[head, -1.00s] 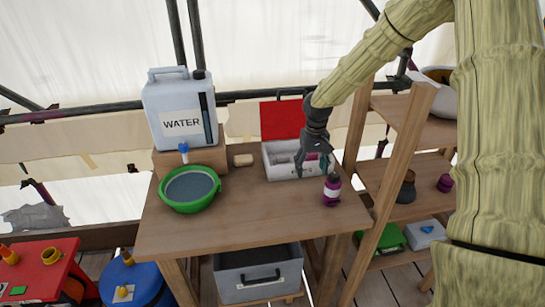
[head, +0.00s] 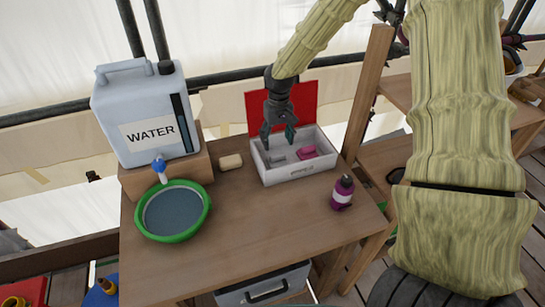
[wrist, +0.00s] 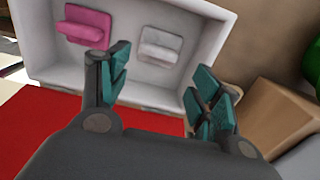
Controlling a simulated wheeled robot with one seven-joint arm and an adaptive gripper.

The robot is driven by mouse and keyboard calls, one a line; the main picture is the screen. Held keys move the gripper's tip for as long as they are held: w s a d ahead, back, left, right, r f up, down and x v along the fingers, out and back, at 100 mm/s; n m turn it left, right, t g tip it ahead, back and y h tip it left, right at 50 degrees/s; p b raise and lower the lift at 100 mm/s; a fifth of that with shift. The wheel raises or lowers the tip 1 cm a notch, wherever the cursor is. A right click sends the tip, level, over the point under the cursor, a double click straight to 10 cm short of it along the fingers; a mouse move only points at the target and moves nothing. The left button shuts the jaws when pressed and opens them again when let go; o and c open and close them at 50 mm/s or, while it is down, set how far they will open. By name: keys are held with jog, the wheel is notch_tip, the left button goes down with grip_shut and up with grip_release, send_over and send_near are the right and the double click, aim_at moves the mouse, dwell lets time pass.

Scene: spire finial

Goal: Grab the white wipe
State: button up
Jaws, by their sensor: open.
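The white wipe (head: 277,155), a small folded pale piece, lies in the left part of the white box (head: 296,174). A pink wipe (head: 307,152) lies to its right in the same box. My gripper (head: 277,139) is open above the left part of the box, fingers pointing down. In the wrist view the white wipe (wrist: 160,46) lies on the box floor, beyond the gap between my open fingertips (wrist: 160,78), and the pink wipe (wrist: 87,25) is to its left. Nothing is between the fingers.
The box's red lid (head: 303,103) stands open behind it. A purple bottle (head: 342,192) stands front right, a beige block (head: 231,162) left of the box. A green basin (head: 152,229) and water canister (head: 145,112) are further left. The front table middle (head: 255,240) is clear.

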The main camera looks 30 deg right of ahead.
aim_at(278, 154)
jog(key=shift+s+f, duration=0.25)
jog(key=shift+s, duration=0.25)
jog(key=shift+s+f, duration=0.2)
jog(key=shift+s, duration=0.3)
jog(key=w+f+p, duration=0.1)
jog(key=w+f, duration=0.1)
jog(key=f, duration=0.1)
jog(key=shift+w, duration=0.4)
jog(key=shift+s+f, duration=0.15)
jog(key=shift+f, duration=0.1)
jog(key=shift+s+d+f+p, duration=0.15)
jog(key=shift+s+f+p, duration=0.2)
jog(key=shift+s+p, duration=0.35)
jog(key=shift+s+f, duration=0.15)
jog(key=shift+f, duration=0.2)
jog(key=shift+w+f, duration=0.3)
jog(key=shift+f, duration=0.3)
jog(key=shift+w+f, duration=0.3)
jog(key=shift+f, duration=0.25)
jog(key=shift+s+r, duration=0.2)
jog(key=shift+s, duration=0.15)
jog(key=shift+w, duration=0.1)
jog(key=c, duration=0.6)
